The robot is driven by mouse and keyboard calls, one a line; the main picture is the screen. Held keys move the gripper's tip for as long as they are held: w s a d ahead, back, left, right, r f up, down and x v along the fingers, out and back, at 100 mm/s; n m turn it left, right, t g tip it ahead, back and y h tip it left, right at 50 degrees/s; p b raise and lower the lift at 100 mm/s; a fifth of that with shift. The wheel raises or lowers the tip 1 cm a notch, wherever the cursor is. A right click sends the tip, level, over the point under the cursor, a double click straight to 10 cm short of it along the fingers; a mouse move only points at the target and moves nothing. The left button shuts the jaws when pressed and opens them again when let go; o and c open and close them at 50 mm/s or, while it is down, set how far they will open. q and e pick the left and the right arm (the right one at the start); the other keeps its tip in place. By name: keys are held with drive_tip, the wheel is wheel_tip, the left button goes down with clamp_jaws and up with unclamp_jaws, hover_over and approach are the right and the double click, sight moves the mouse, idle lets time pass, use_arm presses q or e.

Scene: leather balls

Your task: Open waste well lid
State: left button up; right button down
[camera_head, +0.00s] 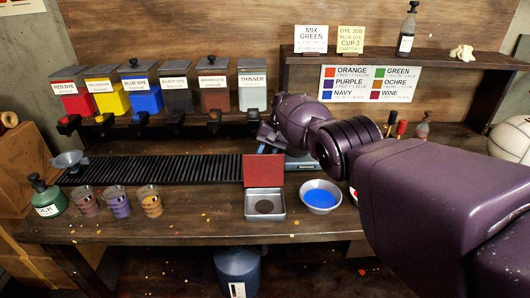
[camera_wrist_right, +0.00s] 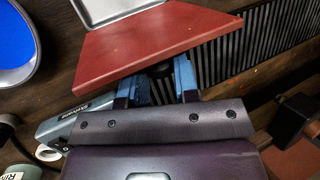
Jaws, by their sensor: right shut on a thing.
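The waste well (camera_head: 265,214) is a grey metal box at the front middle of the bench, with a dark round spot inside. Its red lid (camera_head: 264,170) stands raised at the back edge, so the well is open. The lid also shows in the right wrist view (camera_wrist_right: 150,42), with part of the metal box beyond it. My right gripper (camera_head: 267,139) is behind the lid's upper edge. In the right wrist view its blue fingers (camera_wrist_right: 158,82) are closed around a dark knob at the lid, partly hidden. My left gripper is not in view.
A bowl of blue dye (camera_head: 321,195) stands right of the well, close to my right arm. A black ribbed rack (camera_head: 160,170) runs behind. Several cups (camera_head: 117,202) and a green bottle (camera_head: 47,198) stand at left. Dye dispensers (camera_head: 145,97) line the back shelf.

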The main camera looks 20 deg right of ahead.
drive_tip(key=c, duration=0.9)
unclamp_jaws()
drive_tip(key=shift+a, duration=0.1)
drive_tip(key=v, duration=1)
drive_tip(key=shift+w+d+r+p, duration=0.1)
drive_tip(key=shift+d+r+p, duration=0.15)
drive_tip(key=shift+r+p, duration=0.05)
